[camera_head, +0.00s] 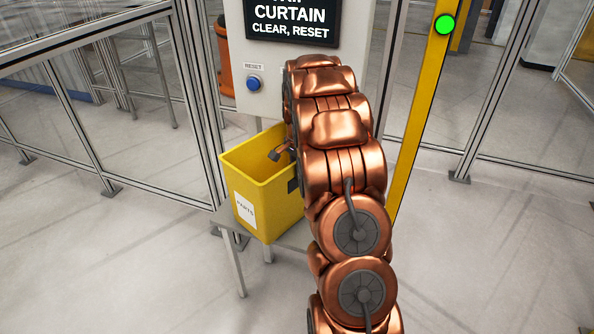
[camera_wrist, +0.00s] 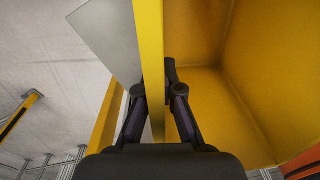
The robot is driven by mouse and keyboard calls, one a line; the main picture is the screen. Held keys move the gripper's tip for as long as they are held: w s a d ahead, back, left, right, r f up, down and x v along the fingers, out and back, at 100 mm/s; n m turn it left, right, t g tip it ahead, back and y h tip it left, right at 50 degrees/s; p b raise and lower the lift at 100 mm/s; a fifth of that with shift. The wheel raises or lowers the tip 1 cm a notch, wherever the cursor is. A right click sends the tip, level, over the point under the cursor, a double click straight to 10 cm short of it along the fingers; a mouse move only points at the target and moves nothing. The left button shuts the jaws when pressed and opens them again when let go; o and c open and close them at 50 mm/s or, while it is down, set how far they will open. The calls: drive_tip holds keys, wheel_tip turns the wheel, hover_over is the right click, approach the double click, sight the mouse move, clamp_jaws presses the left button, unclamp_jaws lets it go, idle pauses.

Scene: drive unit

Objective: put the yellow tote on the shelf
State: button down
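The yellow tote (camera_head: 265,200), with a white PARTS label on its front, stands upright on a small grey table (camera_head: 230,220) left of my copper arm. My gripper (camera_head: 283,168) is at the tote's right wall, mostly hidden by my arm in the head view. In the wrist view my gripper (camera_wrist: 157,88) straddles one wall of the yellow tote (camera_wrist: 153,50). One finger is inside the tote and the other outside. The fingertips are near the wall, but whether they press on it is unclear. The visible part of the tote's inside looks empty.
A grey control panel (camera_head: 262,110) with a blue reset button (camera_head: 254,84) and a sign stands behind the tote. A yellow post (camera_head: 424,100) with a green light stands to the right. Metal-framed fence panels run along both sides. Open floor (camera_head: 500,250) lies at right.

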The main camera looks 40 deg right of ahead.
drive_tip(key=shift+f, duration=0.4)
drive_tip(key=c, duration=1.3)
unclamp_jaws()
